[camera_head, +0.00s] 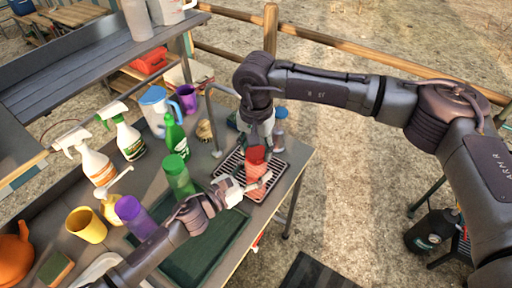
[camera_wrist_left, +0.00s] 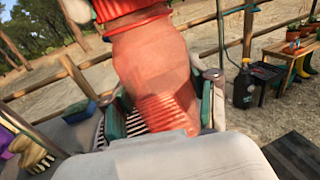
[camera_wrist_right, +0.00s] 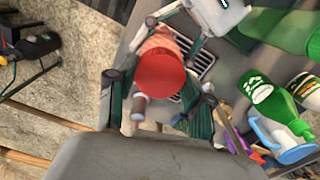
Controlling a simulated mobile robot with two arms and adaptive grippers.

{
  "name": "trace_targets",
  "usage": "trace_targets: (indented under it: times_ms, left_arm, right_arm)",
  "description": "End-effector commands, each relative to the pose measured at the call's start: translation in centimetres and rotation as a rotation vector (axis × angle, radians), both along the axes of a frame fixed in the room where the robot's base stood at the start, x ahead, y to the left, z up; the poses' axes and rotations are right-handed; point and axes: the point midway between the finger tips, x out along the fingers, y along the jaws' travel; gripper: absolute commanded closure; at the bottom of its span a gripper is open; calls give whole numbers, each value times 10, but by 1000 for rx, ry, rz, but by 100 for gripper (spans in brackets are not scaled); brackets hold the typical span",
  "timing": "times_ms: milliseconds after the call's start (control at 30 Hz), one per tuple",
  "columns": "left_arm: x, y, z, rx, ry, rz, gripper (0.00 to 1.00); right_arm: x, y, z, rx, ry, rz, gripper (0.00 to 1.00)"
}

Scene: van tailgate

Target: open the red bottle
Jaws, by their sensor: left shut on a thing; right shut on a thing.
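The red bottle (camera_head: 257,172) stands roughly upright above the dark slotted rack (camera_head: 280,167) at the counter's right end. Its body is paler, see-through red in the left wrist view (camera_wrist_left: 155,65). My left gripper (camera_head: 238,187) is shut on the bottle's body from the side. The darker red cap (camera_head: 256,154) is at the top of the bottle and shows round in the right wrist view (camera_wrist_right: 161,72). My right gripper (camera_head: 262,138) comes from above and is shut around the cap. Whether the bottle's base touches the rack is hidden.
A green bottle (camera_head: 175,133), a green cup (camera_head: 178,175), spray bottles (camera_head: 97,165), a blue-lidded jug (camera_head: 155,108) and a purple cup (camera_head: 135,214) stand left of the grippers. A tap (camera_head: 212,120) rises behind. The dark sink (camera_head: 205,252) lies in front.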

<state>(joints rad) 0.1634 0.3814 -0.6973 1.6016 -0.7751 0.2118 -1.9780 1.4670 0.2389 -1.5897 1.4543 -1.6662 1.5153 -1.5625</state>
Motion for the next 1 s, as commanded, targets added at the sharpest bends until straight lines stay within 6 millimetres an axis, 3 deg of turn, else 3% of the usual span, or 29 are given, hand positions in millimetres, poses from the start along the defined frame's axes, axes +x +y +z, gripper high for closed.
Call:
trace_targets:
  times_ms: [633,1000]
  left_arm:
    - [-1,0,-2,3,3,0,100]
    - [0,0,-2,3,3,1,100]
  right_arm:
    - [0,0,20,0,0,-1,91]
    - [0,0,22,0,0,-1,91]
